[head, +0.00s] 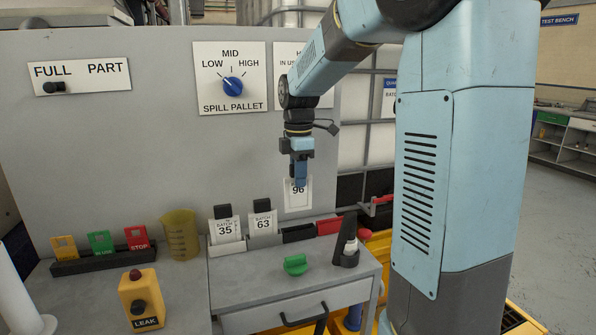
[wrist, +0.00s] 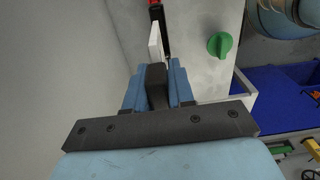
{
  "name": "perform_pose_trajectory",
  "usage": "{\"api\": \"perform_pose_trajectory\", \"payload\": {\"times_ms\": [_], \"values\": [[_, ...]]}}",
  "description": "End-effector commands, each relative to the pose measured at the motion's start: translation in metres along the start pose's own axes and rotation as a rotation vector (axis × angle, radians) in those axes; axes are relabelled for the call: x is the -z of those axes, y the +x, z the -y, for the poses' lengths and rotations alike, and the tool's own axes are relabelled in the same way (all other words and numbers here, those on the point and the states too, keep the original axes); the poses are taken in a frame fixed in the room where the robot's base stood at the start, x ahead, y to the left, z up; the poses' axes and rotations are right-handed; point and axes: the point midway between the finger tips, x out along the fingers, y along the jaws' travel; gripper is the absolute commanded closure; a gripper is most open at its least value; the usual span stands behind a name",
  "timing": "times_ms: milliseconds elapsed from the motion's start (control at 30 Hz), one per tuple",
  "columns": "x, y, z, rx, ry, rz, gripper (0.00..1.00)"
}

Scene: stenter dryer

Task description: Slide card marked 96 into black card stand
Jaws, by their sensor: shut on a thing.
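The white card marked 96 (head: 297,198) hangs upright below my gripper (head: 299,178) in the head view. My gripper is shut on its dark top grip, which shows between the blue fingers (wrist: 158,88) in the wrist view. The white card edge (wrist: 154,42) reaches beyond the fingertips there. The black card stand (head: 298,233) is on the grey worktop below the card and looks empty. In the head view a gap shows between the card's lower edge and the stand. The black stand (wrist: 164,38) lies beside the card in the wrist view.
Left of the black stand, a white stand (head: 228,248) holds card 35 and a grey stand (head: 264,242) holds card 63. A red stand (head: 329,226) is to its right.

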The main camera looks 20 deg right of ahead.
Motion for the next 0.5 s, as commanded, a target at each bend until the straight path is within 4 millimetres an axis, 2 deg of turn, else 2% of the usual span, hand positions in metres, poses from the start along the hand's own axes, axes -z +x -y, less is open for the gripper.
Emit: {"api": "perform_pose_trajectory", "payload": {"times_ms": [500], "values": [[-0.001, 0.038, 0.0, 0.001, 0.001, 0.0, 1.0]]}}
